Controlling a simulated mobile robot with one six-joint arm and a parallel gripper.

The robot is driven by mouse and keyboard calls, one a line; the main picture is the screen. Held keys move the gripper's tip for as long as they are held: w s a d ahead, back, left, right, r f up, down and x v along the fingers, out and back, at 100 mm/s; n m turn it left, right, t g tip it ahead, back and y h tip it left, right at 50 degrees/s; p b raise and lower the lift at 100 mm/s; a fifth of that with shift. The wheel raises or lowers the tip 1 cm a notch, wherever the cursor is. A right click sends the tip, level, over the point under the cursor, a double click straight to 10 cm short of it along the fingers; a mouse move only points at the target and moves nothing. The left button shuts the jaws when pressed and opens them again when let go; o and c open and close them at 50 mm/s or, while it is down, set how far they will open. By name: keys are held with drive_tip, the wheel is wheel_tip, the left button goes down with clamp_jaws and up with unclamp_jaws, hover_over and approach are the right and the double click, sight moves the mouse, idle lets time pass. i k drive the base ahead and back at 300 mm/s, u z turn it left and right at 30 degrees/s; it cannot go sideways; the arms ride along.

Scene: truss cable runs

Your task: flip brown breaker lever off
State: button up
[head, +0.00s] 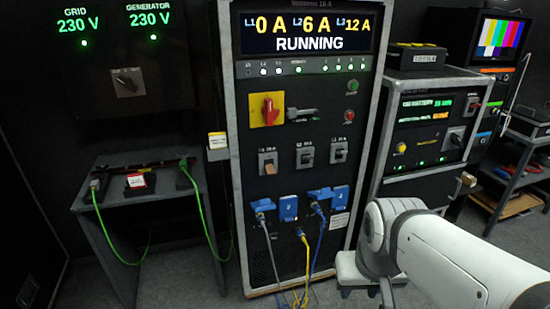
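The brown breaker lever (270,168) is on the leftmost of three breakers in a row on the tall central panel (300,215). It sits low in its breaker housing and looks angled downward. The two breakers to its right, the middle breaker (305,156) and the right breaker (339,152), have grey levers that look higher in their housings. My white arm enters from the lower right, in front of the panel's right edge and well away from the brown lever. My gripper cannot be made out in this view.
The display (304,33) reads 0 A, 6 A, 12 A and RUNNING. A red rotary switch (268,109) is above the breakers. Blue sockets (288,207) with plugged cables are below. A small table (110,195) with green cables stands left. A rack (430,125) stands right.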

sight(270, 170)
drive_tip(key=z, duration=0.05)
drive_tip(key=i, duration=0.95)
drive_tip(key=u, duration=0.05)
